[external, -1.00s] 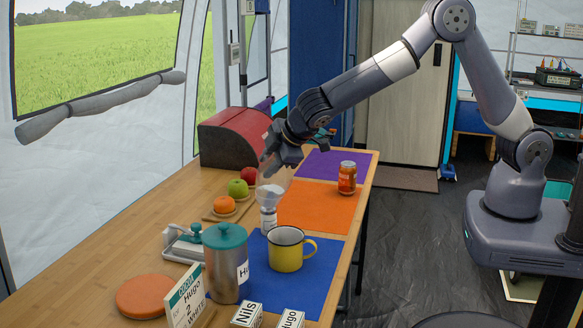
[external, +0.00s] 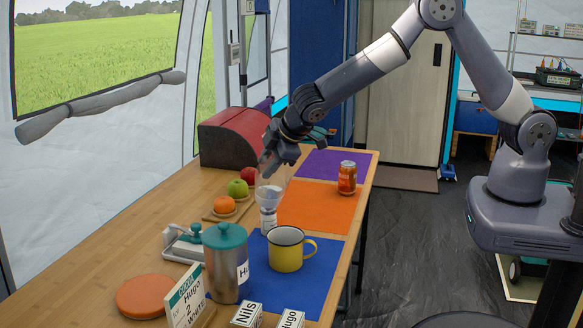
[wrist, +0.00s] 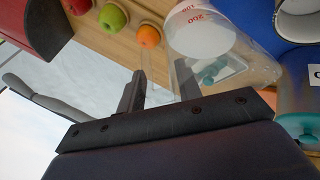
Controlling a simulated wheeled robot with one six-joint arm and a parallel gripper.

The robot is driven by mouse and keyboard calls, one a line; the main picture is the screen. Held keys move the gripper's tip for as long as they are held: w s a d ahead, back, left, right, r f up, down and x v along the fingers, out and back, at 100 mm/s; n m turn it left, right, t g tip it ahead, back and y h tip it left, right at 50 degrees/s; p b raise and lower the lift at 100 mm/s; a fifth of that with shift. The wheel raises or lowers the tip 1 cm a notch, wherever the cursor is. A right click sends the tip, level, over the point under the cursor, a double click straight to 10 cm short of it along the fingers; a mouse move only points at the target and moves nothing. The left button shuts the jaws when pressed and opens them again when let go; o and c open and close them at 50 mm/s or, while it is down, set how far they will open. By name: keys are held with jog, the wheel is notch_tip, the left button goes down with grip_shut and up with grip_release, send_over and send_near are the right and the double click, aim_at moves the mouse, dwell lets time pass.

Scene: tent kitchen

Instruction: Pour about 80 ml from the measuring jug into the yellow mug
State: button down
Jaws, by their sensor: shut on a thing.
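My gripper (external: 277,160) is shut on the clear measuring jug (external: 272,183), above the left edge of the mats. White contents show low in the jug. In the wrist view my gripper's fingers (wrist: 160,85) are at the jug's side, and the jug (wrist: 203,35) shows red marks and a white area. The exact tilt of the jug is hard to tell. The yellow mug (external: 286,253) stands upright on the blue mat (external: 325,262), nearer the camera than the jug, handle to the right. Its dark rim and pale inside show; any contents are unclear.
A steel canister (external: 226,268) with a teal lid is left of the mug. Fruit (external: 225,205) lies at the left.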

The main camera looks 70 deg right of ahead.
jog(key=shift+w+d+g+y+p, duration=0.3)
jog(key=shift+w+d+y+p, duration=0.15)
jog(key=shift+p, duration=1.65)
jog(key=p, duration=0.2)
jog(key=shift+d+p, duration=0.3)
jog(key=d+y+p, duration=0.1)
jog(key=p, duration=0.2)
jog(key=shift+w+f+m+g, duration=0.3)
jog(key=shift+w, duration=0.05)
jog(key=shift+f, duration=0.25)
jog(key=shift+w+d+r+g+y, duration=0.25)
jog(key=shift+w+d+g+y, duration=0.2)
jog(key=shift+d+g+y, duration=0.2)
jog(key=shift+w+d+f+m+g+y+b, duration=0.15)
jog(key=shift+w+d+f+g+y+b, duration=0.25)
jog(key=shift+b, duration=0.5)
jog(key=shift+w+d+f+m+g+y+b, duration=0.15)
jog(key=shift+f+y+b, duration=0.3)
jog(key=shift+b, duration=0.45)
jog(key=shift+s+d+r, duration=0.1)
